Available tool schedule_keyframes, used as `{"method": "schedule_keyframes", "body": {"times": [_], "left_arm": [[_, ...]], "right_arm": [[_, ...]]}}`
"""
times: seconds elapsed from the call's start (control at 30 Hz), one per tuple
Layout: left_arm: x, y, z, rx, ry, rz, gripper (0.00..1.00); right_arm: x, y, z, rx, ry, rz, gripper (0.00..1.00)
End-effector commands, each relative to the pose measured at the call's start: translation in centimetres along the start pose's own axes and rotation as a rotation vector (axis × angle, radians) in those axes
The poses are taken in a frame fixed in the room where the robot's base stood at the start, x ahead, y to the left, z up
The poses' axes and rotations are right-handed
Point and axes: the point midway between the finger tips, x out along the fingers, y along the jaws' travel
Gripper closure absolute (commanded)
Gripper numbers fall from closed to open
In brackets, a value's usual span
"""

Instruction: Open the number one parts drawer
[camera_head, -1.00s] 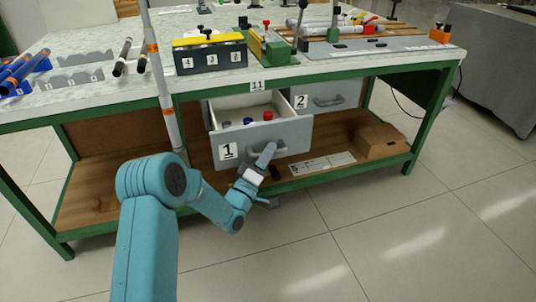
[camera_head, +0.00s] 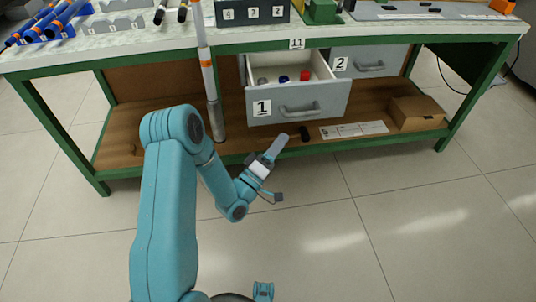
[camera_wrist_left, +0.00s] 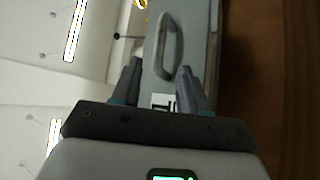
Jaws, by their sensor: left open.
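The number one drawer (camera_head: 290,104) stands pulled out under the bench, its inside showing. Its grey front carries a "1" label (camera_head: 262,108) and a bar handle (camera_head: 300,109). The handle also shows in the left wrist view (camera_wrist_left: 168,45), just beyond the fingertips. My left gripper (camera_head: 277,147) is open and empty, below and in front of the drawer front, apart from the handle. In the left wrist view its two fingers (camera_wrist_left: 161,70) stand apart with the drawer front and label seen between them. My right gripper is not in view.
Small blue and red parts (camera_head: 294,77) lie in the drawer. The number two drawer (camera_head: 370,62) is shut at its right. A cardboard box (camera_head: 416,113) and a white sheet (camera_head: 354,130) lie on the lower shelf. A pale post (camera_head: 210,90) stands left of the drawer. The front floor is clear.

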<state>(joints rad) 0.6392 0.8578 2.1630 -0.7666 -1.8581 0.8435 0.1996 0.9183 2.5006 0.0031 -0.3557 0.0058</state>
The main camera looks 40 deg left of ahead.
Motion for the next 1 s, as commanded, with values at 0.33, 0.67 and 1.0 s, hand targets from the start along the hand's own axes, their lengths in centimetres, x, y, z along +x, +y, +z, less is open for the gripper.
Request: {"method": "schedule_keyframes", "body": {"times": [0.33, 0.67, 1.0], "left_arm": [[-5.2, -0.1, 0.0, 0.0, 0.0, -0.001, 0.56], [-5.4, 0.0, 0.0, 0.001, -0.001, 0.001, 0.56], [-4.9, 0.5, 0.7, -0.007, -0.015, 0.016, 0.56]], "right_arm": [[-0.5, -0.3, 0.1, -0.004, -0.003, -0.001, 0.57], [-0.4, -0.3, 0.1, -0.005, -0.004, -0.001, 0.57], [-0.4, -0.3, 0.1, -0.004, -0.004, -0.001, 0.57]]}}
